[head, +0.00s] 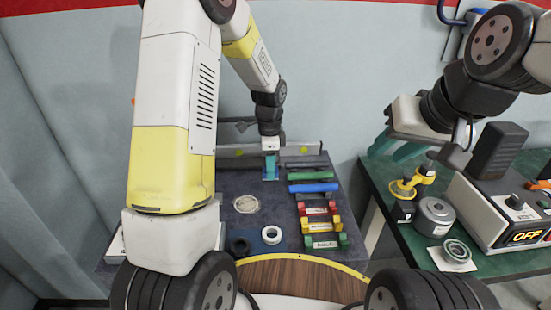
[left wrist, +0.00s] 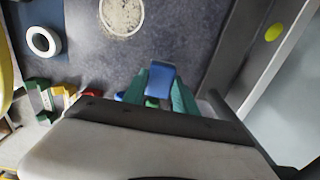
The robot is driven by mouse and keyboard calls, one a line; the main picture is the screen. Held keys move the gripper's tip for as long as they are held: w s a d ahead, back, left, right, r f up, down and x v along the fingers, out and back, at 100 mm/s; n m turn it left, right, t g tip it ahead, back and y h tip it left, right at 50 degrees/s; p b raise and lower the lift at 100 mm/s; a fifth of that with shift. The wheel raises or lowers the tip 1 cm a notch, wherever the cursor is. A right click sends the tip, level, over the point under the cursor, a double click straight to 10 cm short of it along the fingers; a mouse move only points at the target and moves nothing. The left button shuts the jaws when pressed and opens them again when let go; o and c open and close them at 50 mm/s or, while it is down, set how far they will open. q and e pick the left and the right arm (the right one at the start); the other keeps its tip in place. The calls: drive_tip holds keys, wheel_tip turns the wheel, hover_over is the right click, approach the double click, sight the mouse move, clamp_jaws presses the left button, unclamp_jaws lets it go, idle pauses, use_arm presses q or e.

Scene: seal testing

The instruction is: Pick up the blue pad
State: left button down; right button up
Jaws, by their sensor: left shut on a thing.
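The blue pad (left wrist: 162,82) shows in the left wrist view between the two teal fingers of my left gripper (left wrist: 160,92), which is shut on it. In the head view my left gripper (head: 270,168) is at the back of the grey work mat, left of the rods, with a small bit of blue between its fingers. Whether the pad touches the mat cannot be told. My right gripper (head: 396,148) is above the green table's back left, its teal fingers apart and empty.
Blue (head: 314,187) and green (head: 311,175) rods lie in holders. Red, yellow and green holders (head: 320,225) stand in front. A device (head: 505,215) reading OFF stands right.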

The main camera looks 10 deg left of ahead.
use_arm(q)
drive_tip(key=s+d, duration=0.1)
drive_tip(key=s, duration=0.3)
drive_tip(key=s+d+r, duration=0.1)
drive_tip(key=s+d, duration=0.1)
drive_tip(key=s, duration=0.3)
drive_tip(key=s+d, duration=0.2)
drive_tip(key=s, duration=0.2)
drive_tip(key=shift+s+d+r, duration=0.1)
drive_tip(key=shift+s+r, duration=0.05)
drive_tip(key=shift+s, duration=0.15)
